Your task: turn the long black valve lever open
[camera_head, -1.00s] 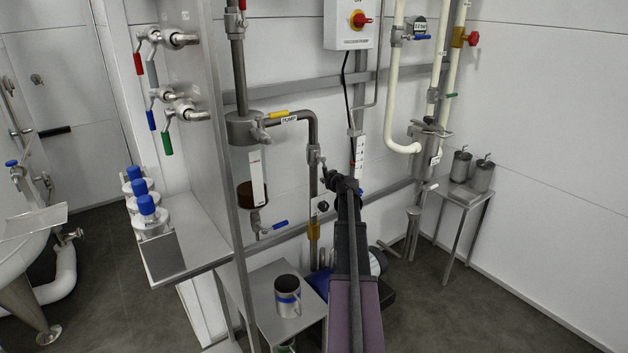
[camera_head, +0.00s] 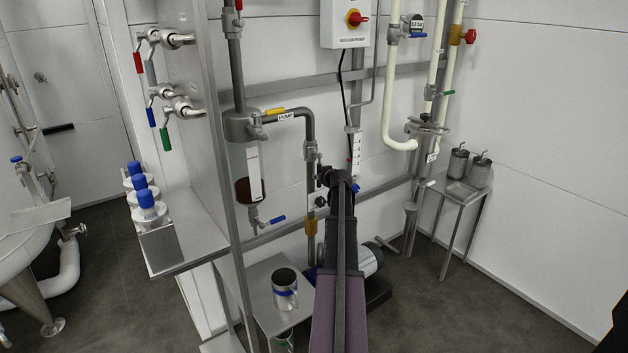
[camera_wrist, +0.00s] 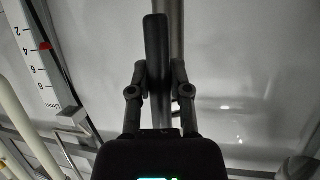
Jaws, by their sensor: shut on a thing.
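The long black valve lever (camera_wrist: 157,48) stands upright in the wrist view, in front of a grey vertical pipe. My gripper (camera_wrist: 158,75) is shut on its lower part, one finger on each side. In the head view my gripper (camera_head: 333,178) is at the end of my arm, by the grey pipework below the pump line. There the lever cannot be clearly told from my gripper, and the valve body is hidden behind my wrist.
A glass-sided vessel (camera_head: 249,175) with a blue-handled drain valve hangs left of my arm. A steel mug (camera_head: 285,290) stands on a low table below. Cream pipes (camera_head: 390,90) rise at the right. A side table (camera_head: 462,188) holds two canisters.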

